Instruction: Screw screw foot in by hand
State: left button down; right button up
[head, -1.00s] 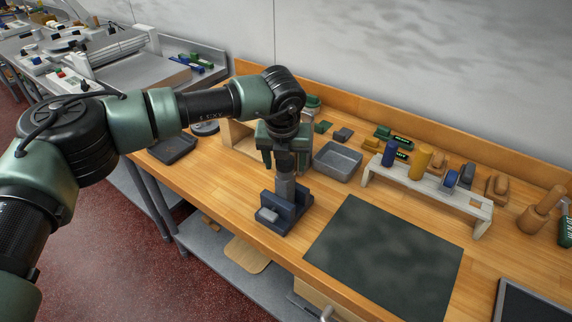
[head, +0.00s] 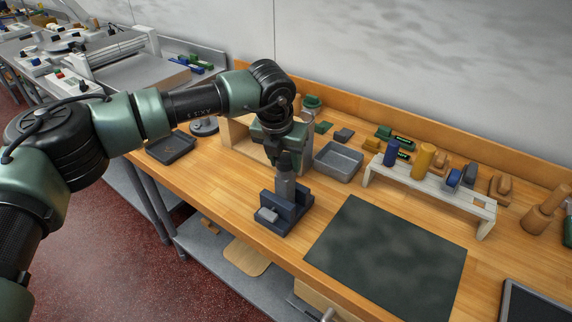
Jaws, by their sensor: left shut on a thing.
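My left gripper (head: 285,158) points straight down over the workbench and is shut on a grey upright piece, which looks like the screw foot (head: 285,188). The lower end of the grey piece is at a dark blue block-shaped fixture (head: 286,214) with a lighter grey part (head: 267,215) at its front. The fixture stands near the front edge of the bench. The walls of the fixture hide the bottom of the grey piece, so I cannot tell how deep it sits. My right gripper is not in view.
A dark green mat (head: 388,258) lies right of the fixture. A grey metal tray (head: 338,162) stands behind it, and a white rack (head: 430,190) holds several handled tools. A wooden open box (head: 238,137) is behind my left gripper. A dark tray (head: 171,148) lies at left.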

pick_arm(q)
jog(key=shift+m, duration=0.3)
jog(key=shift+f+m+h+b, duration=0.1)
jog(key=shift+m+h+b, duration=0.25)
jog(key=shift+m, duration=0.25)
jog(key=shift+m+g, duration=0.3)
jog(key=shift+m, duration=0.8)
grip_release()
jog(key=shift+r, duration=0.25)
jog(key=p+v, duration=0.2)
jog(key=v, duration=0.6)
jog(key=shift+a+r, duration=0.25)
jog(key=shift+r, duration=0.1)
jog(key=shift+s, duration=0.1)
